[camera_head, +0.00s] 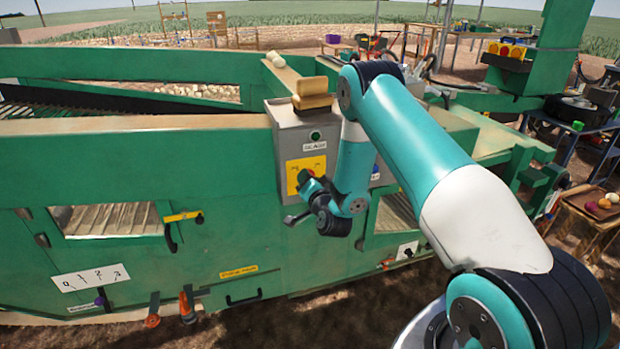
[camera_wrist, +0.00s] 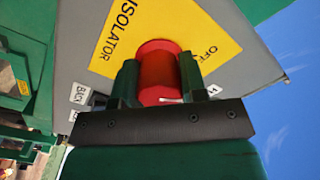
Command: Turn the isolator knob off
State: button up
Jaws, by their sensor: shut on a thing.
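The isolator knob is a red cylinder (camera_wrist: 158,72) on a yellow plate (camera_wrist: 113,38) marked "ISOLATOR" and "OFF" in the wrist view. My gripper (camera_wrist: 158,82) has one dark green finger on each side of the knob and is shut on it. A small white mark shows at the knob's lower edge. In the head view my gripper (camera_head: 306,184) reaches the yellow plate (camera_head: 294,172) on the front of a grey control box (camera_head: 292,138), and only a little red of the knob shows there. The knob's exact angle is hard to tell.
A green indicator (camera_head: 315,135) with a label sits above the plate on the box. The green machine (camera_head: 150,180) fills the front, with levers (camera_head: 187,302) low at left. A side table (camera_head: 592,208) stands at right.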

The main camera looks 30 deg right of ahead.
jog(key=shift+n+p, duration=0.35)
jog(key=shift+n, duration=0.85)
jog(key=shift+f, duration=0.1)
jog(key=o, duration=0.9)
jog(key=shift+o, duration=0.2)
